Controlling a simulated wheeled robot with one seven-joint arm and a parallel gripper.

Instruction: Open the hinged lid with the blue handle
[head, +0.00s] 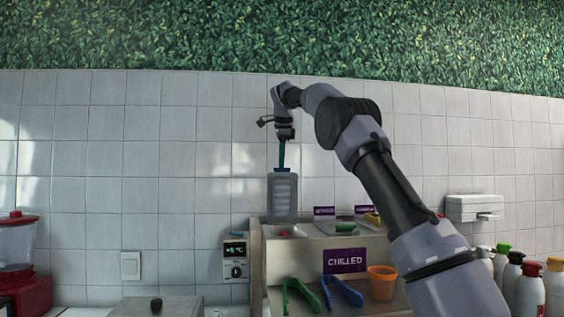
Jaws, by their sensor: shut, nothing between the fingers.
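A grey, partly see-through lid (283,203) stands upright at the left end of the chilled counter, its flat face towards me. My gripper (282,163) hangs straight down above the lid, with its narrow dark-teal tip at the lid's top edge. I cannot tell whether it touches the lid. The gripper is shut and holds nothing. I see no clear blue handle on the lid; it may be on the side facing away. Below the lid, an open compartment (288,232) shows some red contents.
Beside it are lids with a green handle (345,227) and a yellow handle (373,219). Green tongs (300,294), blue tongs (342,292) and an orange cup (382,283) are in front. Several bottles (529,290) stand at right. The tiled wall is close behind.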

